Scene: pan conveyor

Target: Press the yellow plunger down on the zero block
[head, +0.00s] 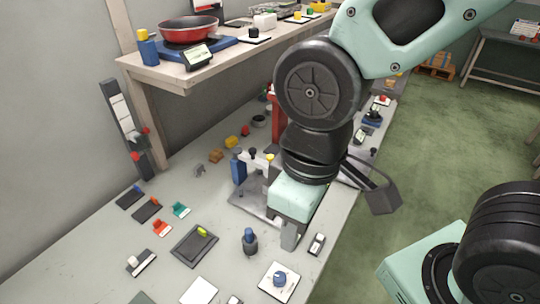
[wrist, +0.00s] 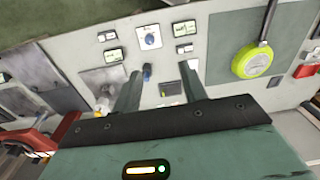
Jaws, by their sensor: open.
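My gripper (head: 289,236) hangs over the lower bench, just right of a grey fixture plate. In the wrist view its two fingers (wrist: 159,85) stand apart with nothing held between them. I cannot tell for sure which thing is the zero block. A blue block (head: 147,50) with a yellow top (head: 142,34) stands upright on the upper shelf, far from my gripper. On the fixture plate (head: 243,199), a small yellow part (head: 270,157) shows near another blue block (head: 238,168), partly hidden by my arm. It seems to show near the left finger in the wrist view (wrist: 102,104).
A red pan (head: 188,30) sits on the shelf. On the bench near my gripper are a blue knob (head: 250,240), a dark plate (head: 184,250) with a yellow-green lever (head: 202,233), and a white plate with a blue dial (head: 280,279). Green floor (head: 425,150) lies to the right.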

